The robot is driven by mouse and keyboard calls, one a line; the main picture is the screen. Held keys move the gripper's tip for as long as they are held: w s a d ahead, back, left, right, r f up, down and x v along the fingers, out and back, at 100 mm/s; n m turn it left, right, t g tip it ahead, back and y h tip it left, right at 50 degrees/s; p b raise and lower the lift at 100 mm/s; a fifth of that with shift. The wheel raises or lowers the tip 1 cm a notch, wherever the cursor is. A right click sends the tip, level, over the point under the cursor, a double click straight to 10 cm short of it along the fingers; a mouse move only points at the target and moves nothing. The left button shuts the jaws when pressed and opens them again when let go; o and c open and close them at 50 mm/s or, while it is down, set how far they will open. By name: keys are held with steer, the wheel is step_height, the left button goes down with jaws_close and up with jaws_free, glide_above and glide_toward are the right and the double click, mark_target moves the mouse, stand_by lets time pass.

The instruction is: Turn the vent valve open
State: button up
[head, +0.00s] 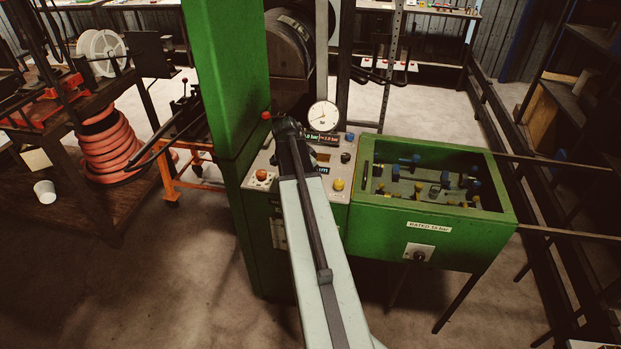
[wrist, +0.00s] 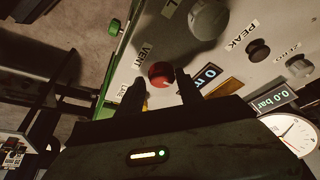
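The vent valve is a round red knob (wrist: 161,74) on the pale panel, with the word VENT printed beside it. In the wrist view it shows between and just beyond the two dark fingertips of my gripper (wrist: 161,86). The fingers are apart, one on each side of the knob in the picture, with a gap visible around it. I cannot tell whether they reach down around it or touch it. In the head view my gripper (head: 288,128) is over the control panel (head: 257,187), and my arm hides part of the panel.
A large grey knob (wrist: 208,18), a black PEAK knob (wrist: 258,49) and lit displays (wrist: 262,97) are close by. A round gauge (head: 322,116) stands behind the panel. A green column (head: 227,70) rises at left; a green fittings bin (head: 430,233) is at right.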

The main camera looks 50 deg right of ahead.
steer(key=shift+o, duration=0.5)
steer(key=p+v, duration=0.7)
steer(key=shift+a+r, duration=0.2)
steer(key=shift+r, duration=0.15)
steer(key=shift+w, duration=0.1)
